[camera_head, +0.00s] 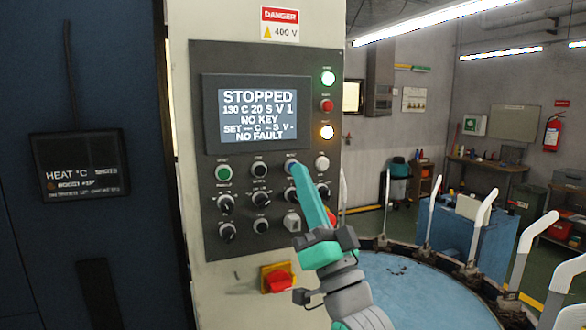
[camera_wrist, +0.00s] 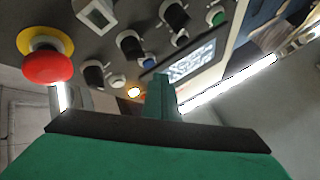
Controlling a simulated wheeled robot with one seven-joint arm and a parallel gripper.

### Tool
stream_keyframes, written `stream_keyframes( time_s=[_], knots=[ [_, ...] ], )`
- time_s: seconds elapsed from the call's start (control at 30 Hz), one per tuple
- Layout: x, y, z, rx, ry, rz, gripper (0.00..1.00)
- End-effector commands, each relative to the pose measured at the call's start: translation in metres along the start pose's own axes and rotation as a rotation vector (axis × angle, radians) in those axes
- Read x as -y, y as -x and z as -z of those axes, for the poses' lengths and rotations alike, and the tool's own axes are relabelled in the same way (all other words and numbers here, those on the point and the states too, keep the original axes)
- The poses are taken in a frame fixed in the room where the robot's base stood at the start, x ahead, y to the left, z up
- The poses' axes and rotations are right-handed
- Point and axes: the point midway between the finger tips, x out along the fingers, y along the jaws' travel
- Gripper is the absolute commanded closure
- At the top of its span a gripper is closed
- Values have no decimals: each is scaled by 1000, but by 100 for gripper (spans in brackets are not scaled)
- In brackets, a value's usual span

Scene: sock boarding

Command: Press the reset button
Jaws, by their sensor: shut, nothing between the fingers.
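The control panel (camera_head: 247,200) carries a screen (camera_head: 258,115) that reads STOPPED, NO KEY and NO FAULT. A blue button (camera_wrist: 149,62) shows just beyond my fingertips in the wrist view. In the head view it is mostly hidden by my gripper (camera_head: 297,172), in the upper row of controls below the screen. Its label is too small to read, so I cannot confirm it as the reset button. My gripper (camera_wrist: 160,85) is shut and empty, its tip close to the blue button. I cannot tell whether they touch.
A green button (camera_head: 224,173), a white button (camera_head: 322,162) and several black knobs (camera_head: 260,198) surround it. A red mushroom button (camera_wrist: 47,62) sits lower on the panel. A red-and-yellow switch (camera_head: 278,279) is below. A round blue table (camera_head: 415,295) stands at the right.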

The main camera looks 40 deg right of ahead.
Motion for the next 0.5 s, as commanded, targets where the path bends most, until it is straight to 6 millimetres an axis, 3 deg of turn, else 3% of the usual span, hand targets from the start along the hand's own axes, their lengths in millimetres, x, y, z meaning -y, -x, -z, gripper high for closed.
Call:
stream_keyframes(
  time_s=[0.5],
  knots=[
    [21,29,21,0,0,0,100]
  ],
)
